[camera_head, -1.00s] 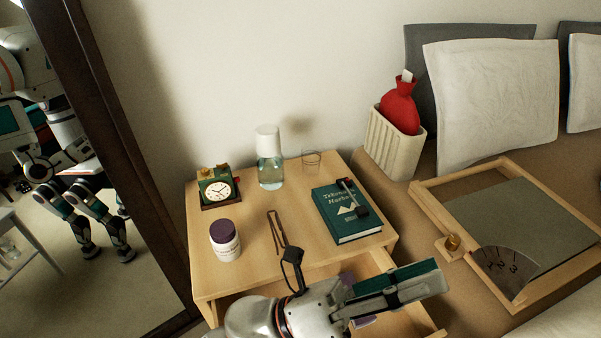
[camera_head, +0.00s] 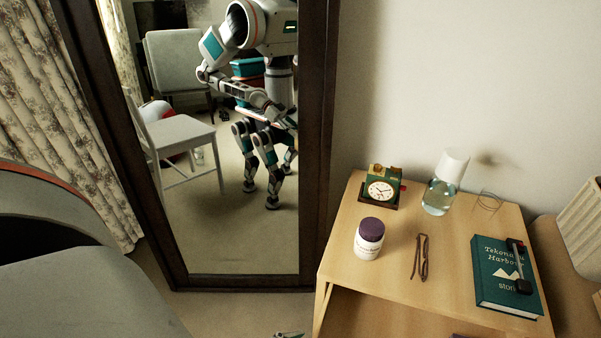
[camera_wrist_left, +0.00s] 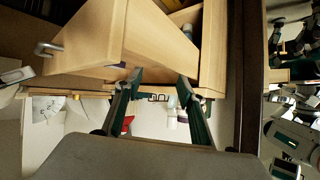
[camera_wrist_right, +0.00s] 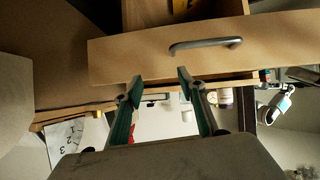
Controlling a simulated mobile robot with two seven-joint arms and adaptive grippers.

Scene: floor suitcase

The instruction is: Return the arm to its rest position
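My left gripper (camera_wrist_left: 158,88) shows in the left wrist view with its two dark green fingers apart and nothing between them. It is in front of the bedside cabinet's wooden drawer (camera_wrist_left: 165,40), which stands open. My right gripper (camera_wrist_right: 159,84) shows in the right wrist view, also with fingers apart and empty, close to a drawer front with a grey handle (camera_wrist_right: 205,44).
The nightstand top (camera_head: 400,275) holds a clock (camera_head: 381,189), a purple-capped jar (camera_head: 369,238), folded glasses (camera_head: 421,257), a carafe (camera_head: 440,195) and a green book (camera_head: 503,277). A dark-framed mirror (camera_head: 318,150) stands left of it. Floor (camera_head: 235,315) shows in front of the mirror.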

